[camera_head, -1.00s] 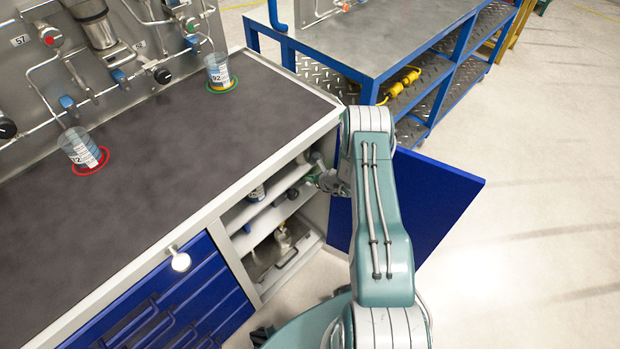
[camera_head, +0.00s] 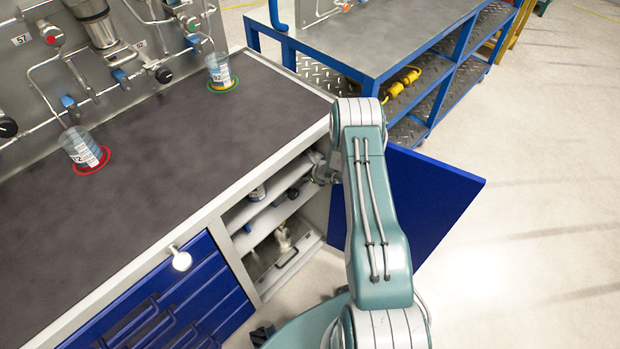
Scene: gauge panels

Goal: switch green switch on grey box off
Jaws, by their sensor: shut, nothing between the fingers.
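No grey box and no green switch can be made out in the head view. My gripper (camera_head: 319,170) shows only in part, small and grey, at the upper right of the open cabinet, left of my teal arm. It is shut and holds nothing. The rest of my wrist is hidden behind my arm.
The open cabinet holds white shelves (camera_head: 270,215) with small items. Its blue door (camera_head: 430,205) stands open to the right. Above is a dark worktop (camera_head: 190,150) with a beaker (camera_head: 82,147) in a red ring and another beaker (camera_head: 219,71) in a green ring. A blue-framed bench (camera_head: 390,35) stands behind.

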